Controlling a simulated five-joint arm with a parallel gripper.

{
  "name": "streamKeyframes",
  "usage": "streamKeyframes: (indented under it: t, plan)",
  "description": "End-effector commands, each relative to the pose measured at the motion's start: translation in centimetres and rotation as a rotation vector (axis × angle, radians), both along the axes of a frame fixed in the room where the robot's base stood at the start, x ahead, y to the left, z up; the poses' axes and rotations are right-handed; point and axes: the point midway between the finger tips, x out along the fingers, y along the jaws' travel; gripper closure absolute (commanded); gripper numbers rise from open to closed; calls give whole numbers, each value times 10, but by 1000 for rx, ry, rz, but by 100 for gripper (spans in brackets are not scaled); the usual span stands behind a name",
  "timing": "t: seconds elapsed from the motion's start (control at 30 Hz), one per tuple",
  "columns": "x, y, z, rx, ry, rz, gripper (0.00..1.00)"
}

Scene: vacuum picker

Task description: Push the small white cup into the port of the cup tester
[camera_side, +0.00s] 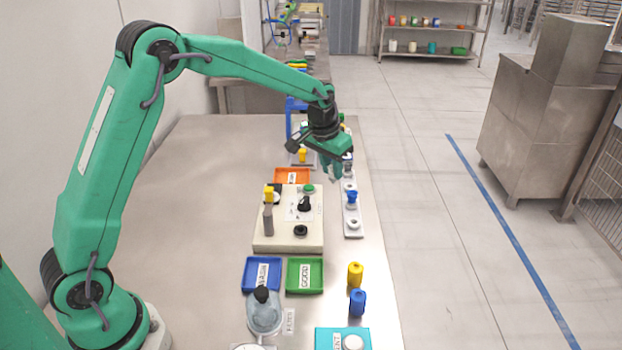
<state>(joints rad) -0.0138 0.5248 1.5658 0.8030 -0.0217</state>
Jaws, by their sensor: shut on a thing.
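The cup tester (262,240) is a beige box on the bench with a black knob, a green button and a dark round port (300,230) near its front. A small white cup or ring (353,342) sits on the teal tray (325,342) at the bottom edge. My gripper (342,172) is over the far end of a pale rack strip, behind and right of the tester. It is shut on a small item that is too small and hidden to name. The gripper is well apart from the port.
The rack strip (353,235) holds a blue cup (351,197) and white rings. A blue tray (250,284), a green tray (317,283), an orange tray (285,171), yellow (355,275) and blue (357,302) cylinders and a bottle (264,315) surround the tester. The bench's left is clear.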

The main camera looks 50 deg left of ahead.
Motion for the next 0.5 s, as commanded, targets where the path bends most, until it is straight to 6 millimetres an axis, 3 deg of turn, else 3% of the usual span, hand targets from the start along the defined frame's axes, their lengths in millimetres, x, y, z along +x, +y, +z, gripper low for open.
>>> streamKeyframes:
  t: [0.5]
  plan:
    - [-100,-16,11,-14,2,22,100]
